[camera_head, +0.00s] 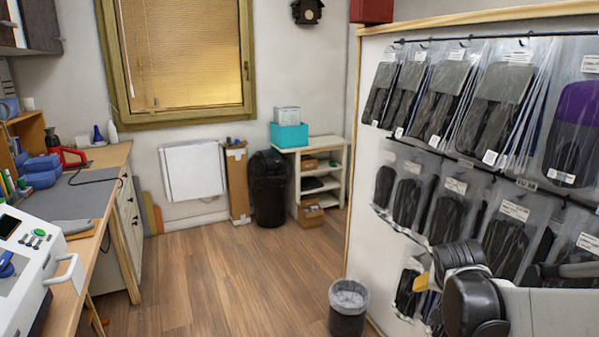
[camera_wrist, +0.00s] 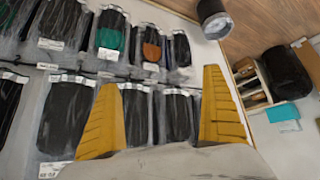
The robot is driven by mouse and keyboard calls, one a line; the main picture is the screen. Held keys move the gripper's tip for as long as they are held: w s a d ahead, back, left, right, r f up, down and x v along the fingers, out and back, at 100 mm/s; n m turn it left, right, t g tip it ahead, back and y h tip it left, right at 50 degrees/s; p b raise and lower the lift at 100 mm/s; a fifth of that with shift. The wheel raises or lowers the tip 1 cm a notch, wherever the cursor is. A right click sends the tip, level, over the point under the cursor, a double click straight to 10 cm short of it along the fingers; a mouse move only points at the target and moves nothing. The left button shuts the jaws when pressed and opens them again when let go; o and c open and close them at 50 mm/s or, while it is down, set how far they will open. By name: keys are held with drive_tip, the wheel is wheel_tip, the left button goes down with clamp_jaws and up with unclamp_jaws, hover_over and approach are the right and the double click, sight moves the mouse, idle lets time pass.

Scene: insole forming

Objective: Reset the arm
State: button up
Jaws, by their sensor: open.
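My gripper (camera_wrist: 162,115) shows in the wrist view with its two yellow ribbed fingers spread wide apart. It is open and nothing is between the fingers. Behind the fingers, in the wrist view, is the wall panel with hanging bagged insoles (camera_wrist: 66,118). In the head view, my arm is at the lower right, in front of the rack of bagged insoles (camera_head: 447,203). Only a small yellow part of the gripper shows there, and its fingertips cannot be made out clearly.
A white machine with a handle (camera_head: 60,272) stands on the workbench at left. A waste bin (camera_head: 348,310) stands on the floor near the rack. A black bin (camera_head: 268,188) and a white shelf (camera_head: 330,157) are at the back. The wooden floor (camera_head: 230,275) between is clear.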

drive_tip(key=s+a+r+n+y, duration=0.2)
drive_tip(key=s+a+n, duration=0.1)
drive_tip(key=s+a, duration=0.5)
drive_tip(key=s+a+r+n+y, duration=0.1)
drive_tip(key=s+a+n+y, duration=0.1)
drive_tip(key=s+a, duration=0.6)
drive_tip(key=s+n, duration=0.1)
drive_tip(key=s, duration=0.3)
drive_tip(key=shift+s+a+r+t, duration=0.2)
drive_tip(key=shift+s+r+t, duration=0.1)
drive_tip(key=shift+s+r, duration=0.05)
drive_tip(key=shift+d, duration=0.1)
